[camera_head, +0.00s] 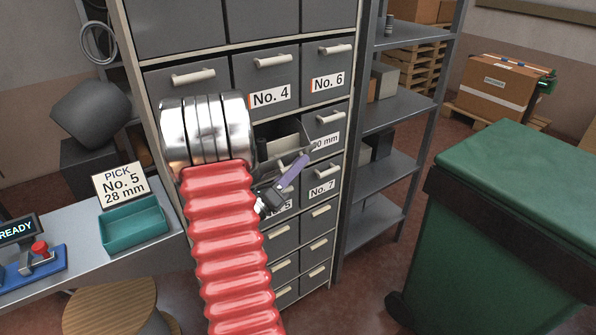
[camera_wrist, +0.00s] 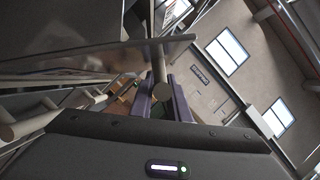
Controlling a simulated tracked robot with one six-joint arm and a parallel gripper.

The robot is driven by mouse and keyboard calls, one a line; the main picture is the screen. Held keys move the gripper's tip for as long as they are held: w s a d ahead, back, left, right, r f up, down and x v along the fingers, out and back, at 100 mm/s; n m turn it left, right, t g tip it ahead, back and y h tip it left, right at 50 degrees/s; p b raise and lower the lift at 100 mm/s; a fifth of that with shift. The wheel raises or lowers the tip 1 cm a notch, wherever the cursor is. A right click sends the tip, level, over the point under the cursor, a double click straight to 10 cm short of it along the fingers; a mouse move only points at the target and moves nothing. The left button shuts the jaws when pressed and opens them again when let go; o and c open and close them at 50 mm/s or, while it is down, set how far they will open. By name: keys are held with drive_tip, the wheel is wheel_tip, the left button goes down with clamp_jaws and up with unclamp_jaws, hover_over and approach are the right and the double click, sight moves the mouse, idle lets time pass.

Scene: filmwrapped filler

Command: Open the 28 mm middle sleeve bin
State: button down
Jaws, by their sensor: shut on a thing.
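A grey cabinet of bins fills the middle of the head view. A bin in its middle column (camera_head: 278,130), below the No. 4 bin (camera_head: 266,80), stands open, with its inside partly showing. My gripper (camera_head: 301,160), with purple fingers, is in front of this area. In the wrist view the purple fingers (camera_wrist: 161,93) are shut on a tan bar handle, seen end-on. A partly covered label ending in 5 (camera_head: 279,209) shows lower in the middle column. My arm and gripper hide much of the bin fronts, so I cannot read the held bin's label.
The No. 6 bin (camera_head: 328,76) and No. 7 bin (camera_head: 322,182) are in the right column. A sign (camera_head: 121,186) reads PICK No. 5, 28 mm, above a teal tray (camera_head: 134,225). A green wheeled container (camera_head: 500,240) stands at right, beyond open floor.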

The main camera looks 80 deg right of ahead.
drive_tip(key=c, duration=1.7)
unclamp_jaws()
drive_tip(key=shift+w+d, duration=0.1)
drive_tip(key=v, duration=1.4)
